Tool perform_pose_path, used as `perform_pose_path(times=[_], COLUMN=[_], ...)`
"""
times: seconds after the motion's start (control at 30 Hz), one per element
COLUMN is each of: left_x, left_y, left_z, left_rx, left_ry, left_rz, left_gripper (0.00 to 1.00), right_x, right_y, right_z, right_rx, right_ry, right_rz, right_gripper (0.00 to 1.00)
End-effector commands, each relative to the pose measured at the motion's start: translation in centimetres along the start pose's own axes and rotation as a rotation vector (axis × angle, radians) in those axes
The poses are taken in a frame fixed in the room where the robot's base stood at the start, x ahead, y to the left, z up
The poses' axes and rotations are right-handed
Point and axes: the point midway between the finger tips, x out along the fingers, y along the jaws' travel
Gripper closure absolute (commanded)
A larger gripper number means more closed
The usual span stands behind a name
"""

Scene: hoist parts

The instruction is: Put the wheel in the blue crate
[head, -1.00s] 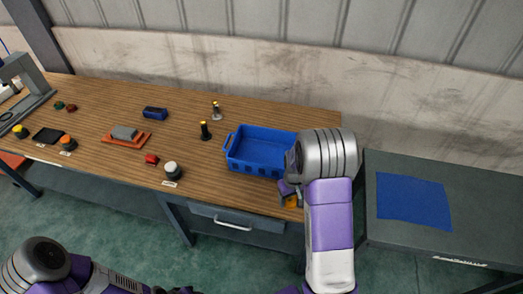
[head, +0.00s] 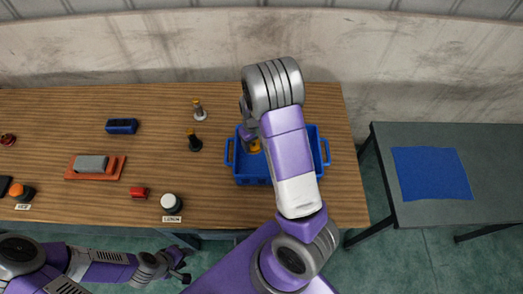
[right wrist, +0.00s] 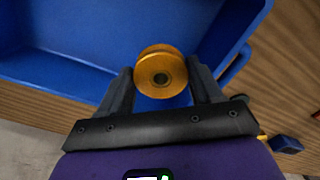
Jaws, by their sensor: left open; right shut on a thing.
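The wheel is a small orange-yellow grooved disc with a dark centre hole (right wrist: 149,57). My right gripper (right wrist: 161,84) is shut on it, one dark finger on each side. The blue crate (head: 250,180) stands on the wooden table, and its floor and walls fill much of the right wrist view (right wrist: 60,68). In the head view my right gripper (head: 252,145) is over the crate's left part; the wheel's exact height above the crate floor cannot be told. My right arm hides the crate's middle. My left gripper (head: 182,266) is open and empty in front of the table.
Left of the crate stand a black part (head: 194,143) and a metal part (head: 199,110). A grey table (head: 492,180) with a blue mat (head: 430,173) is at right.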

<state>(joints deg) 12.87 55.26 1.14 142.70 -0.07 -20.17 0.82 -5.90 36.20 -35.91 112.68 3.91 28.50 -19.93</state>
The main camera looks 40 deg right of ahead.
Motion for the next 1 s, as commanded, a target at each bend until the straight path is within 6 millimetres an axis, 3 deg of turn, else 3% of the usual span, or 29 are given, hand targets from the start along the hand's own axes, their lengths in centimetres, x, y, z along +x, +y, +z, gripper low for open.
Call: perform_pose_path(times=[0.2,0.47,0.63,1.0], left_x=[0.4,0.5,0.7,0.9], left_y=[-0.2,-0.2,-0.3,-0.3], left_z=[0.0,0.0,0.0,0.0], left_rx=[-0.001,0.0,0.0,0.0], left_ry=[-0.001,0.0,0.0,0.0], left_rz=[0.0,0.0,0.0,0.0], left_gripper=[0.57,0.57,0.57,0.57], right_x=[4.0,6.1,8.5,9.1], right_y=[0.1,0.0,0.0,0.0], right_z=[0.1,0.1,0.0,0.0], right_rx=[0.002,0.001,0.002,0.001], right_ry=[-0.003,-0.002,-0.001,0.001], right_rz=[0.0,0.0,0.0,0.0], right_gripper=[0.91,0.91,0.91,0.91])
